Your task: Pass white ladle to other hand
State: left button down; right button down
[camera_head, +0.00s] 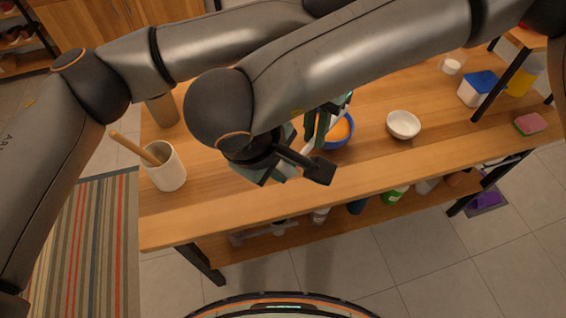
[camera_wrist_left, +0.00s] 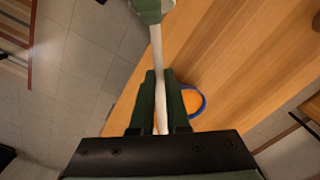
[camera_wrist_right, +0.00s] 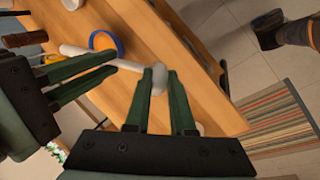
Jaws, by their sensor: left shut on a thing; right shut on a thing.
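The white ladle (camera_wrist_left: 157,50) is held in the air between my two grippers, above the table edge. In the left wrist view, my left gripper (camera_wrist_left: 161,82) is shut around its long straight handle. In the right wrist view, my right gripper (camera_wrist_right: 159,76) is shut on the ladle at its pale rounded end (camera_wrist_right: 157,78). The handle (camera_wrist_right: 125,63) runs from there to my left gripper (camera_wrist_right: 108,65). In the head view, my right arm hides most of the ladle and its own fingers; a short white piece (camera_head: 308,142) shows.
A white bowl (camera_head: 404,125), a blue-lidded container (camera_head: 478,89) and a sponge (camera_head: 530,123) stand to the right. A white crock (camera_head: 166,173) with a wooden utensil stands at left. The front right tabletop is clear.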

pick_arm(q)
jog(key=shift+w+r, duration=0.1)
jog(key=shift+w, duration=0.05)
jog(key=c, duration=0.8)
grip_release()
